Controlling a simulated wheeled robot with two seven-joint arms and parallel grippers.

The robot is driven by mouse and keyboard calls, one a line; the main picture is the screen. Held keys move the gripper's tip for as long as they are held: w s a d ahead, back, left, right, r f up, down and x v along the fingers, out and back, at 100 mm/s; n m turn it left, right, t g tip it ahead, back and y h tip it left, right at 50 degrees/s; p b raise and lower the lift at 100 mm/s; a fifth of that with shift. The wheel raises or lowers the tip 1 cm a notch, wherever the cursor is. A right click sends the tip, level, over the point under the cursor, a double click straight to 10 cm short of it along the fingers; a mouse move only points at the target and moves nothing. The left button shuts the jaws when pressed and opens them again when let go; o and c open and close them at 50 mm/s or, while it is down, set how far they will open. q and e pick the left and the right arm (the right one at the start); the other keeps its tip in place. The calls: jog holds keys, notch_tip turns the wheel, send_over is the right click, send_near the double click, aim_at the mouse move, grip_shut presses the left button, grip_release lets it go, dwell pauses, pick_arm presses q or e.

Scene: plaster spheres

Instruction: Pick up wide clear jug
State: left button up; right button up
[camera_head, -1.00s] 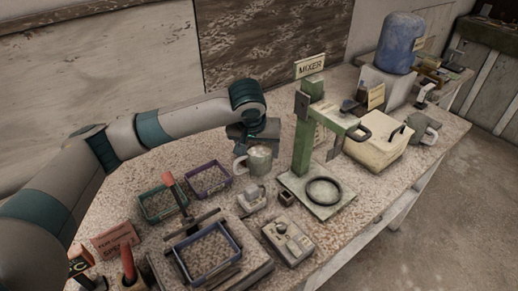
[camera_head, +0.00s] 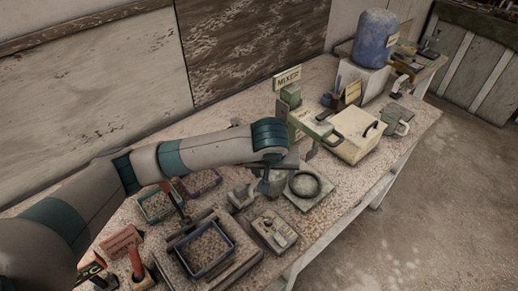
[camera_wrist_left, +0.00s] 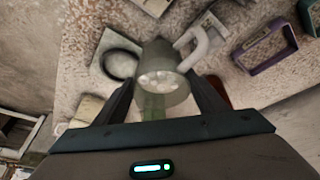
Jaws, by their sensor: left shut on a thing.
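The wide clear jug (camera_wrist_left: 163,85) is a grey-green translucent vessel with a thick pale handle (camera_wrist_left: 196,46). It sits between the fingers of my left gripper (camera_wrist_left: 163,98) in the left wrist view, and pale round spots show on it. In the head view my left gripper (camera_head: 272,178) is beside the mixer's base, and it and my arm largely hide the jug. The gripper is shut on the jug. I cannot tell whether the jug is clear of the table. My right gripper is not in view.
The green mixer (camera_head: 300,112) stands just behind the gripper, with a black ring (camera_head: 305,184) on its base. A blue tray (camera_head: 207,250) and a small grey device (camera_head: 274,231) are in front. A cream box (camera_head: 355,145) and another handled vessel (camera_head: 398,118) stand farther right.

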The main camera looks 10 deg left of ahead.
aim_at(284, 184)
pick_arm(q)
jog(key=shift+s+d+p, duration=0.55)
jog(key=shift+s+d, duration=0.25)
jog(key=shift+d, duration=0.2)
jog(key=shift+s+d+p, duration=0.5)
jog(key=shift+s+d, duration=0.25)
jog(key=shift+d, duration=0.25)
jog(key=shift+a, duration=0.1)
jog(key=shift+w+a, duration=0.15)
jog(key=shift+a, duration=0.15)
jog(key=a+r+b, duration=0.3)
jog(key=a+b, duration=0.1)
jog(key=a, duration=0.4)
jog(key=a+r+m+b, duration=0.1)
jog(key=a+r+b, duration=0.3)
jog(key=a, duration=0.4)
jog(key=shift+s+a+m+h+b, duration=0.3)
jog(key=shift+s+a+b, duration=0.05)
jog(key=shift+b, duration=0.1)
notch_tip(284, 184, up, 7)
jog(key=p, duration=0.6)
notch_tip(284, 184, down, 7)
jog(key=b, duration=0.6)
